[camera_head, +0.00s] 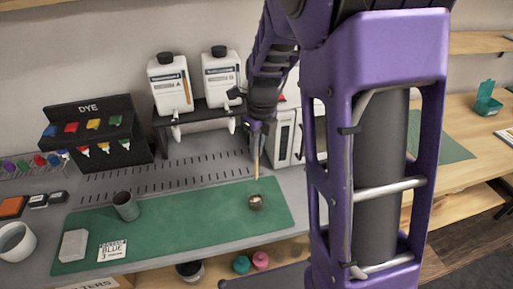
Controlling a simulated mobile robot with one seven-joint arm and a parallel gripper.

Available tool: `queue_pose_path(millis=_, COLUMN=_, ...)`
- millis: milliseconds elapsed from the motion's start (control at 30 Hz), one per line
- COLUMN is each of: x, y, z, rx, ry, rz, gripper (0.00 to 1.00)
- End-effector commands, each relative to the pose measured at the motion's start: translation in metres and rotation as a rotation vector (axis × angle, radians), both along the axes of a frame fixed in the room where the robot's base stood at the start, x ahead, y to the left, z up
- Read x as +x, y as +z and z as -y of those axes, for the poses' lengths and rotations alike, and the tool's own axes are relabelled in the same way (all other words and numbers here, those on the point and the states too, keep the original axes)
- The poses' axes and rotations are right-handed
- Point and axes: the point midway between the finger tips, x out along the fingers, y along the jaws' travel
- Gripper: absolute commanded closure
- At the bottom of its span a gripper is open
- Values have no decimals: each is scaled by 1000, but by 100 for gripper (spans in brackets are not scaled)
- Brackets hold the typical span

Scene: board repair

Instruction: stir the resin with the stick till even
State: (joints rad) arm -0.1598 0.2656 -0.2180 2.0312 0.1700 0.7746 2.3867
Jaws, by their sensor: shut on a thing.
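My gripper (256,126) points down over the right part of the green mat (190,222). It is shut on a thin wooden stick (257,165), held nearly upright. The stick's lower end reaches a small round cup (256,202) on the mat. The cup's inside looks brownish. It is too small to tell how even the resin is, or how deep the stick's tip sits. My purple arm covers the area just right of the mat.
A grey-green cylinder cup (126,206) and a pale block (74,244) stand on the mat's left part, near a "BLUE 3" card (112,250). Behind are a dye rack (95,135) and two white jugs (170,82) on a stand. The mat's middle is clear.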

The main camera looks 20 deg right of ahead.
Motion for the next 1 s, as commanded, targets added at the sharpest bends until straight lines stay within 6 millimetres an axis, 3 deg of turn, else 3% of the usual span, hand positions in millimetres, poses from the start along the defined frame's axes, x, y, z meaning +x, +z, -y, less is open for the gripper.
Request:
queue_pose_path(millis=267, x=0, y=-12, z=0, rx=0, ry=0, rz=0, gripper=100)
queue_pose_path(millis=1000, x=0, y=-69, z=0, rx=-1, ry=0, rz=-1, gripper=100)
